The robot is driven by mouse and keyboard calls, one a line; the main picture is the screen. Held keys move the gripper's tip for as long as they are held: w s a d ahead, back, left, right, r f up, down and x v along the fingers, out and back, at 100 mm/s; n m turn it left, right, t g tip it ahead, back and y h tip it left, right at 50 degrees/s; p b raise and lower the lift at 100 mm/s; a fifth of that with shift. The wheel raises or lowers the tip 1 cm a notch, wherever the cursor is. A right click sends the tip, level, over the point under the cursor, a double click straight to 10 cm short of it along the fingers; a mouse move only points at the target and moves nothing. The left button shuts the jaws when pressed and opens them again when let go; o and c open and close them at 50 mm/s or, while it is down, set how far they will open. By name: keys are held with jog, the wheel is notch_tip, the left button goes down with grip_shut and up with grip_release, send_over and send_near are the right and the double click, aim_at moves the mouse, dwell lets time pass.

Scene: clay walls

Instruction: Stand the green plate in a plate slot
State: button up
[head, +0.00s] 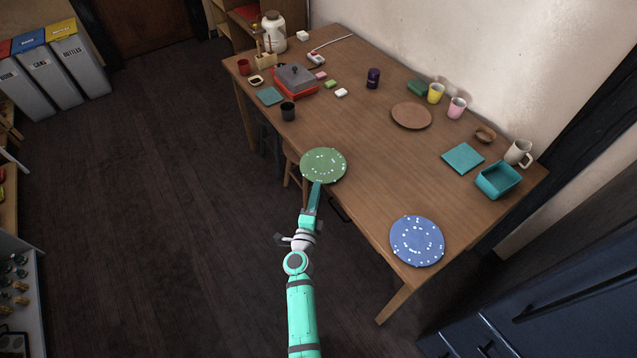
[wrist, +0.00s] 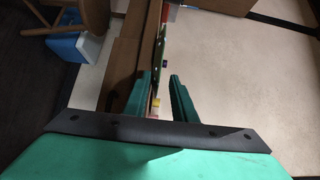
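The green plate (head: 323,165) with white specks lies flat at the table's near-left edge, its rim overhanging that edge. My gripper (head: 316,187) reaches the plate's near rim. In the wrist view the plate (wrist: 159,52) shows almost edge-on, as a thin dark green strip close alongside the brown table. My gripper's fingers (wrist: 163,82) stand apart, one on each side of the plate's plane, with a clear gap towards the right finger. Whether the left finger touches the plate is unclear. I cannot make out a plate slot in either view.
On the table (head: 365,190) are a blue speckled plate (head: 417,241), a brown plate (head: 411,116), a teal bin (head: 498,180), a teal square (head: 463,158), cups and a red-based grey box (head: 295,80). A stool (head: 293,168) stands below the edge. The table's middle is clear.

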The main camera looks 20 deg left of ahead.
jog(key=shift+w+a, duration=0.2)
jog(key=shift+w, duration=1.45)
jog(key=shift+c, duration=0.4)
grip_shut()
jog(key=shift+r, duration=0.1)
notch_tip(320, 180, up, 2)
jog(key=shift+r, duration=0.2)
